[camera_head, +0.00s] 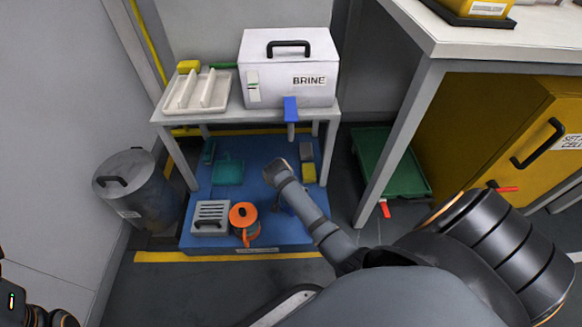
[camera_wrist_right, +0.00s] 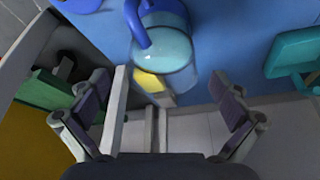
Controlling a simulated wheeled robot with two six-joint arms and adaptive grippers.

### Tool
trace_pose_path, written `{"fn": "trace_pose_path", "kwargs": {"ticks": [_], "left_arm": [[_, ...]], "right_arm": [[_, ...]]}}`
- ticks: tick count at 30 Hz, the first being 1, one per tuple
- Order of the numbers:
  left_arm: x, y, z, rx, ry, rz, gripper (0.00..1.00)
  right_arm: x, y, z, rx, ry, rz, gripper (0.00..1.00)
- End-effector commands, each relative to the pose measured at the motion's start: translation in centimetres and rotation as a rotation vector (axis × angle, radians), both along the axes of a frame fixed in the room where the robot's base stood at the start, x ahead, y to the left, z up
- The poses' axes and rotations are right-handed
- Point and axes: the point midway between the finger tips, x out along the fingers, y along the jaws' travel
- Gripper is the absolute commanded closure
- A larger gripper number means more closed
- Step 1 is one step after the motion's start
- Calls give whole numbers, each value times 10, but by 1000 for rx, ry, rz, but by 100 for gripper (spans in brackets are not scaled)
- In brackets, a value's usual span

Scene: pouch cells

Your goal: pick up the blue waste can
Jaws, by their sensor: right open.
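The blue waste can (camera_wrist_right: 172,50) shows in the right wrist view as a round, pale teal vessel with a blue rim and a curved blue handle. It is at the top of that view, beyond and between the fingertips, and is cut by the frame edge. In the head view my right forearm mostly hides it; only a small dark blue part (camera_head: 279,203) shows beside the arm. My right gripper (camera_wrist_right: 158,86) is open and empty, low over the blue platform, and also shows in the head view (camera_head: 277,172). My left gripper is not in view.
On the blue platform (camera_head: 262,150) stand an orange-lidded can (camera_head: 243,216), a grey slatted box (camera_head: 210,215), a teal container (camera_head: 228,172) and a yellow block (camera_head: 309,173). A white bench (camera_head: 160,117) carrying the BRINE box (camera_head: 288,70) stands over it. A green tray (camera_head: 408,177) lies right.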

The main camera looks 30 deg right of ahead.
Motion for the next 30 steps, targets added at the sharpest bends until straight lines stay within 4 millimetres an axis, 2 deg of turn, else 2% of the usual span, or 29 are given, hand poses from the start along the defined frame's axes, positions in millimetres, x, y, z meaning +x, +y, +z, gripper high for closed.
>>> {"fn": "trace_pose_path", "kwargs": {"ticks": [1, 4, 7, 15, 22, 23, 30], "left_arm": [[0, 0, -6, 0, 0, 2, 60], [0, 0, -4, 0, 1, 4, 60], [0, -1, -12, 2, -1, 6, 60], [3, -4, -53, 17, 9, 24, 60], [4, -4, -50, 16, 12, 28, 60], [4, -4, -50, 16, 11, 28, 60], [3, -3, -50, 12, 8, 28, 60]], "right_arm": [[1, -1, -8, 0, 0, 0, 0], [2, -2, -6, 1, -2, 0, 0], [3, -3, -14, 1, -1, 0, 0], [13, -14, -55, 0, 0, 1, 0], [14, -16, -54, 2, -1, 1, 0], [14, -16, -54, 2, -1, 1, 1], [14, -16, -54, 1, 0, 0, 34]]}}
